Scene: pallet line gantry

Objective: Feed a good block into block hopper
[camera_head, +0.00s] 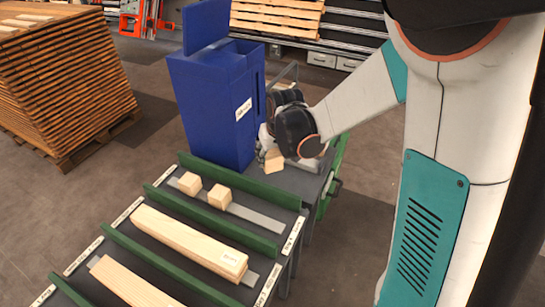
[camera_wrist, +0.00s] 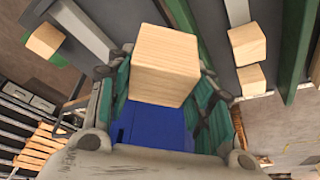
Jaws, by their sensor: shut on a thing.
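My gripper (camera_head: 270,148) is shut on a pale wooden block (camera_head: 273,160), held at the right of the blue hopper (camera_head: 212,110). In the wrist view the held block (camera_wrist: 165,65) sits between the teal fingers of my gripper (camera_wrist: 165,82), slightly tilted. The blue hopper shows below it in that view (camera_wrist: 150,128). The hopper has a white label and a raised blue panel at its back; its inside is hidden. Two more blocks (camera_head: 189,183) (camera_head: 219,196) rest in the nearest-to-hopper lane; they also show in the wrist view (camera_wrist: 247,45) (camera_wrist: 250,80).
Green rails (camera_head: 205,213) divide the table into lanes holding long wooden beams (camera_head: 185,240). Another block (camera_wrist: 45,40) lies by a green edge at upper left in the wrist view. Stacked wooden boards (camera_head: 60,90) stand at far left. Grey floor is clear between.

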